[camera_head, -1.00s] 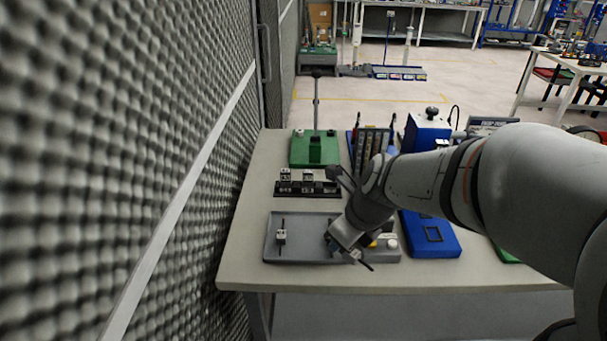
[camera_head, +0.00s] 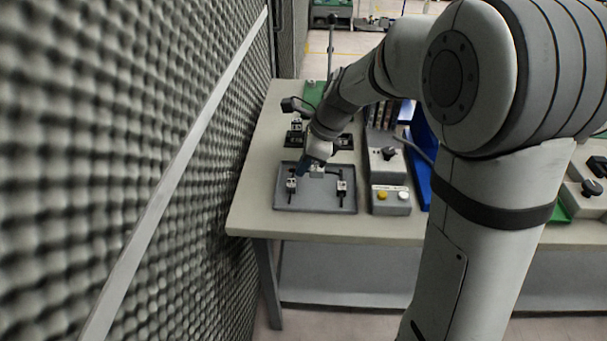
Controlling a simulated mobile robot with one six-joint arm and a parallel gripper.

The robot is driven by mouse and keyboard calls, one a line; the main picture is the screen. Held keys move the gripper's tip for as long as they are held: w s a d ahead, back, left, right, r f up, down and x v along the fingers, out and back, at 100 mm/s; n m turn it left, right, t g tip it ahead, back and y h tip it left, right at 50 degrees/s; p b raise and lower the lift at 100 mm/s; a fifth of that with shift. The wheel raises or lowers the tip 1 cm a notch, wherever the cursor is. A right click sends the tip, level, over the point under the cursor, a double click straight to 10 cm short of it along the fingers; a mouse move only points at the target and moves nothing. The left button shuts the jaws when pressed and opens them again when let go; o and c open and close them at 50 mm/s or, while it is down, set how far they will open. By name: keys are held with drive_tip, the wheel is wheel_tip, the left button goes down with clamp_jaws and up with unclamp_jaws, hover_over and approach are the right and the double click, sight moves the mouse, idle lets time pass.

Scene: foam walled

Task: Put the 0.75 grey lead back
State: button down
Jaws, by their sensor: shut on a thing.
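My gripper (camera_head: 303,172) points down over the left part of a grey tray (camera_head: 318,207) near the front of the bench. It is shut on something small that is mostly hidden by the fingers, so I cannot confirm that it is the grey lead. Inside the tray, a small pale block with a dark rod (camera_head: 291,186) is just below and left of the fingertips. I cannot tell if they touch. A similar block (camera_head: 342,187) is at the tray's right. No size marking is readable.
Behind the tray is a black rail (camera_head: 345,141), partly hidden by my arm, with a pale block (camera_head: 296,126) at its left. A grey control box (camera_head: 390,201) with yellow and white buttons stands right of the tray. A foam wall (camera_head: 130,140) runs close along the left.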

drive_tip(key=shift+f, duration=1.45)
drive_tip(key=shift+f+b, duration=0.3)
drive_tip(key=shift+f, duration=0.15)
drive_tip(key=c, duration=1.6)
unclamp_jaws()
